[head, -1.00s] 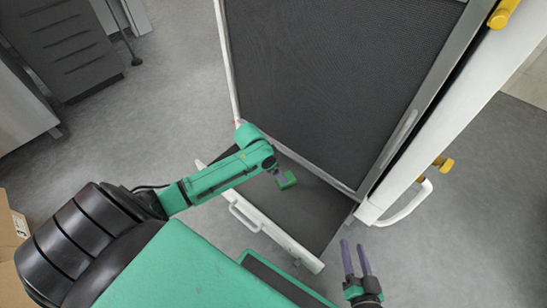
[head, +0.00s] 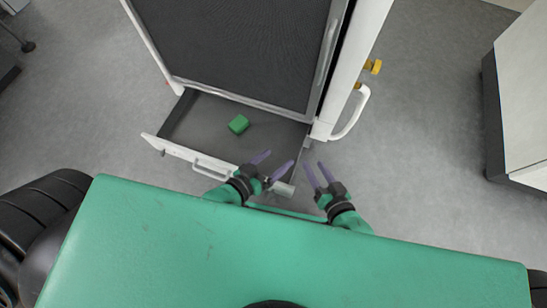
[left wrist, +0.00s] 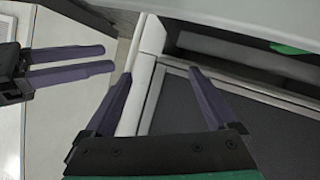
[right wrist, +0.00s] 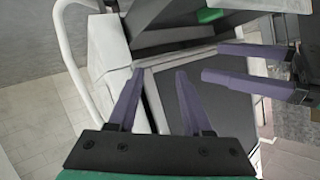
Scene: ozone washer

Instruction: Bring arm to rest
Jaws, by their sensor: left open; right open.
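My left gripper (head: 274,166) is open and empty in the head view, close in front of my green body. My right gripper (head: 315,168) is open and empty just to its right. The two grippers are near each other and appear apart. The left wrist view shows the left fingers (left wrist: 161,78) spread, with the right gripper at the left edge. The right wrist view shows the right fingers (right wrist: 160,75) spread, with the left gripper coming in from the right. A green block (head: 239,124) lies in the open drawer, beyond both grippers.
The pulled-out drawer (head: 180,153) of the washer (head: 250,45) is just ahead of my left gripper. A white door handle (head: 352,115) and yellow knobs (head: 373,67) are on the washer's right. A white cabinet (head: 525,100) stands far right. Floor between is clear.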

